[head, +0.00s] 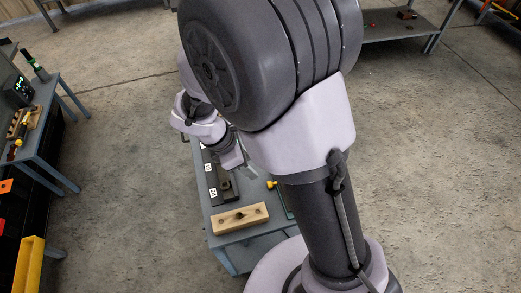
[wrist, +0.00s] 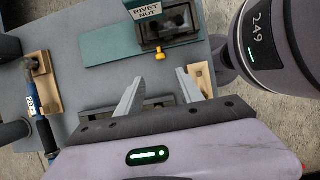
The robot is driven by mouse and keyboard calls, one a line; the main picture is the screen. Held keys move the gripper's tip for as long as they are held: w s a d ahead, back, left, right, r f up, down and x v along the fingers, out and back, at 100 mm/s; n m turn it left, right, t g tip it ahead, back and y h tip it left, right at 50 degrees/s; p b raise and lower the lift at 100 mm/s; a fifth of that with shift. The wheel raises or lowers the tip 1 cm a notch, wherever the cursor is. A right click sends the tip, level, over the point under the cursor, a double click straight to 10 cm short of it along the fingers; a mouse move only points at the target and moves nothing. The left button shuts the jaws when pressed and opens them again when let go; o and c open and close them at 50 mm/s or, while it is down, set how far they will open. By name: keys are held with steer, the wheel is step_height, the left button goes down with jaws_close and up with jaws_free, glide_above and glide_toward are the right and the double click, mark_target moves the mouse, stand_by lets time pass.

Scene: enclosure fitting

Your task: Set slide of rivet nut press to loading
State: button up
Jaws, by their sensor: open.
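The rivet nut press (wrist: 166,24) is at the top of the wrist view. It is a dark block with a "RIVET NUT" label on a teal base plate (wrist: 108,52). A yellow knob (wrist: 161,56) sticks out of its near side; I cannot tell the slide's setting. In the head view the press is mostly hidden behind my arm; only its yellow knob (head: 271,184) and a teal edge show. My gripper (wrist: 174,81) is open and empty, with its fingers apart from the knob and below it in the wrist view.
A grey-blue table (head: 233,251) carries a wooden block with holes (head: 240,218) and a dark numbered strip (head: 218,184). In the wrist view a blue-handled tool (wrist: 46,134) lies across another wooden block (wrist: 42,84) at left. Another bench (head: 42,142) stands at far left.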

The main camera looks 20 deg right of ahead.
steer(key=b+x, duration=0.5)
steer(key=x, duration=1)
steer(key=shift+f+b, duration=0.25)
steer(key=shift+b, duration=0.1)
steer(key=shift+c, duration=0.2)
jaws_close()
